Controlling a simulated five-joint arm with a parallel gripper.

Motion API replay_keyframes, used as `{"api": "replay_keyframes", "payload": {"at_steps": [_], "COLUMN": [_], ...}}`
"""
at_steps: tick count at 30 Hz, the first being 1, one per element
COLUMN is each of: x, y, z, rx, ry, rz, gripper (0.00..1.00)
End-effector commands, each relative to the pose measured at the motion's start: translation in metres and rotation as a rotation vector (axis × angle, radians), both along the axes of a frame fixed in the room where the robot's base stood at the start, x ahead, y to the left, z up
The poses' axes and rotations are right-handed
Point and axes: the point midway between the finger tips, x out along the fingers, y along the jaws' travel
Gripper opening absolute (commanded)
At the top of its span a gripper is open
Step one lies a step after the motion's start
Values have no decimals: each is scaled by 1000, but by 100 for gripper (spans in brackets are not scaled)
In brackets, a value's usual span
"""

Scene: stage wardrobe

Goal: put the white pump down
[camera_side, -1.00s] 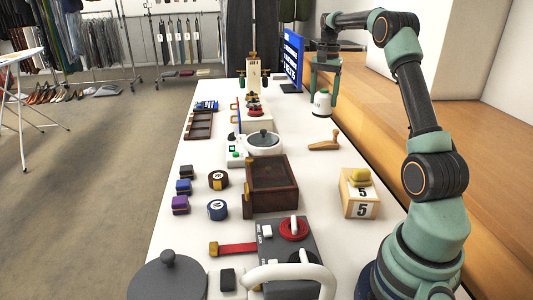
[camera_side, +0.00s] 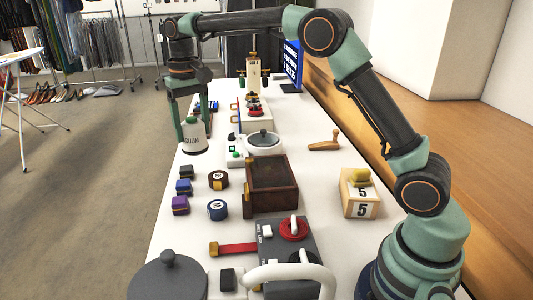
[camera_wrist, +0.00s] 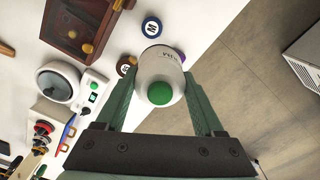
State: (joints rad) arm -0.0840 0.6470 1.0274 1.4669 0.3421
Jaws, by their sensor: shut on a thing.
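The white pump (camera_side: 194,138) is a small white bottle-like body with a green top and dark lettering on its side. My gripper (camera_side: 192,122) is shut on it, one finger on each side, near the left edge of the white table. In the wrist view the pump (camera_wrist: 158,70) sits between the two green fingers, its green button (camera_wrist: 160,93) facing the camera. In the side view its base is at or just above the table top; I cannot tell whether it touches.
A white pot with a dark lid (camera_side: 263,142) stands to the right of the pump. Small coloured blocks (camera_side: 185,187) and round tape-like rolls (camera_side: 218,180) lie nearer the camera. A brown wooden box (camera_side: 272,185) is right of them. The table's left edge is close by.

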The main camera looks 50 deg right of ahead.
Motion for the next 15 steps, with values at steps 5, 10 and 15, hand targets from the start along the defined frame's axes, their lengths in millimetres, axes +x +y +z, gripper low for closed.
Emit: {"api": "replay_keyframes", "payload": {"at_steps": [5, 10, 15], "x": [-10, -16, -18], "y": [64, 91, 95], "z": [1, 1, -19], "rx": [0, 0, 0], "ry": [-2, -2, 3], "rz": [172, 248, 262], "gripper": [0, 0, 0]}}
